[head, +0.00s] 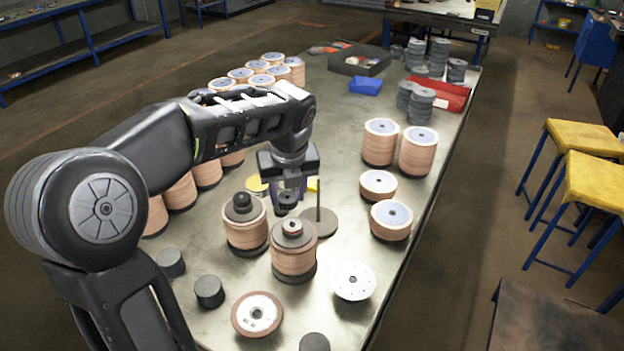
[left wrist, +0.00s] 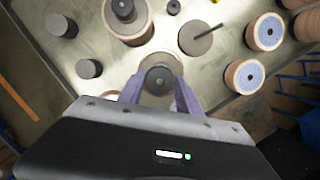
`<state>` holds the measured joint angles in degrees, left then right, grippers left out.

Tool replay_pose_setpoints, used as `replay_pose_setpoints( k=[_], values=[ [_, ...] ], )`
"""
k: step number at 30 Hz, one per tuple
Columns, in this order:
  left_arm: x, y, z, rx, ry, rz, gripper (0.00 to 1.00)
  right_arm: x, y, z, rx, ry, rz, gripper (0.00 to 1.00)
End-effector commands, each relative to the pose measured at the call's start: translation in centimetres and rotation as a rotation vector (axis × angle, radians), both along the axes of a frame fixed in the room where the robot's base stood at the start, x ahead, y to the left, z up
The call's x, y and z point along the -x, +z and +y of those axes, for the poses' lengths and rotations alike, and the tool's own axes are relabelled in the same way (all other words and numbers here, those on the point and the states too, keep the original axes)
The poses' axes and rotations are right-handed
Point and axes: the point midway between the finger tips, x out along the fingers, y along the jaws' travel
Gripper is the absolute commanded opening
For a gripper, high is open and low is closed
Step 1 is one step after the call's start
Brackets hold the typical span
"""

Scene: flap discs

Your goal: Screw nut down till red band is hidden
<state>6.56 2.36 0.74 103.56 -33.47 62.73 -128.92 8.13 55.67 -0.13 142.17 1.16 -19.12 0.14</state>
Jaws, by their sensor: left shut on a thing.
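My left gripper (head: 288,197) points down and is shut on a dark round nut (head: 286,199). It holds the nut above the front stack of discs (head: 294,260). The nut appears apart from the spindle in the head view. In the left wrist view the nut (left wrist: 158,78) sits between the fingertips, over the stack, and hides the spindle and band. A second stack (head: 245,230) stands just left with a dark nut on top. My right gripper is not in view.
A bare plate with an upright rod (head: 318,222) stands close behind the front stack. Several disc stacks (head: 418,150) line the table's right side. Dark cylinders (head: 209,291), a loose disc (head: 257,314) and a white disc (head: 353,281) lie in front.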

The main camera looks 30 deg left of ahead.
Motion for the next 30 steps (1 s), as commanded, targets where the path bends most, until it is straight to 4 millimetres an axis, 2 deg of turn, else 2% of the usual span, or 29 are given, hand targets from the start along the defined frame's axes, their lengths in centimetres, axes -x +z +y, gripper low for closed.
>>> replay_pose_setpoints(
  k=[17, 26, 30],
  values=[
    [0.0, -0.2, 0.0, 0.0, 0.001, 0.001, 0.0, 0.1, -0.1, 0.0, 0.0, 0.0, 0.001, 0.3],
    [0.0, -2.2, 0.0, 0.0, 0.001, 0.001, 0.0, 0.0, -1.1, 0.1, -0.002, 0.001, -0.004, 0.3],
    [0.0, -3.8, 0.0, 0.0, 0.001, 0.001, 0.0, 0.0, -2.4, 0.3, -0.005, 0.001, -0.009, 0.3]
  ],
)
